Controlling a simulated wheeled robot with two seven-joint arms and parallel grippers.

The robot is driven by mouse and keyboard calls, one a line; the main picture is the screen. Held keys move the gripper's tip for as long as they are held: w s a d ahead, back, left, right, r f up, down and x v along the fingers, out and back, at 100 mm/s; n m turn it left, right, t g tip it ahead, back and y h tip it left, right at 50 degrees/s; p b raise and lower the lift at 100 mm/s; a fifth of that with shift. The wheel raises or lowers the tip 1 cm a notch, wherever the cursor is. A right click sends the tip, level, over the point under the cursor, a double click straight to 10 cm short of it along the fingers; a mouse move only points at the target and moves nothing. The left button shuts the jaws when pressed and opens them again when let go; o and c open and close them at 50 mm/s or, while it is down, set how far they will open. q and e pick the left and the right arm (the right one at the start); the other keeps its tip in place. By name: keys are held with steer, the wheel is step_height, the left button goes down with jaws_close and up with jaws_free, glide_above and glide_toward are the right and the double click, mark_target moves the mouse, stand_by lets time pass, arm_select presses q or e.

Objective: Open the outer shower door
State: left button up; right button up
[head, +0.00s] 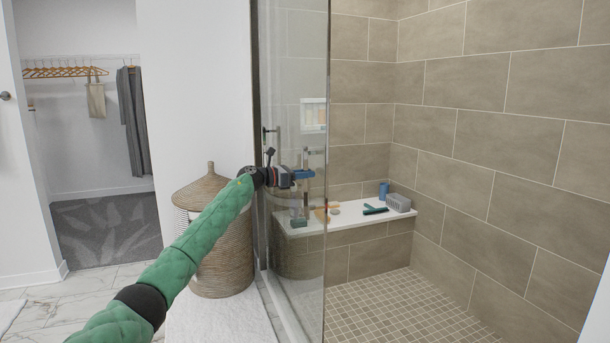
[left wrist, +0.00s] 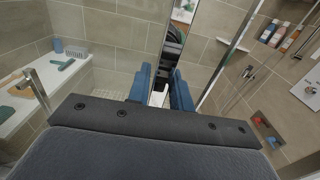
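The glass shower door (head: 312,250) stands across the left part of the shower opening, its free edge towards the middle of the head view. A metal handle (head: 305,158) shows at the glass, just above my left gripper; a metal bar (left wrist: 37,92) also shows at the left of the left wrist view. My left gripper (head: 303,174) is at the glass, near that handle. In the left wrist view its two blue fingers (left wrist: 160,92) are apart, with a narrow reflective strip showing between them. I cannot tell whether they touch it. My right gripper is out of view.
A white-topped bench (head: 345,215) with bath items stands inside the tiled shower. A lidded wicker basket (head: 222,255) stands outside, left of the glass, beneath my arm. Bottles (left wrist: 275,35) sit on a wall shelf. The tiled shower floor (head: 400,310) is clear.

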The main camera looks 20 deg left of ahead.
arm_select(q)
steer(key=shift+o, duration=1.3)
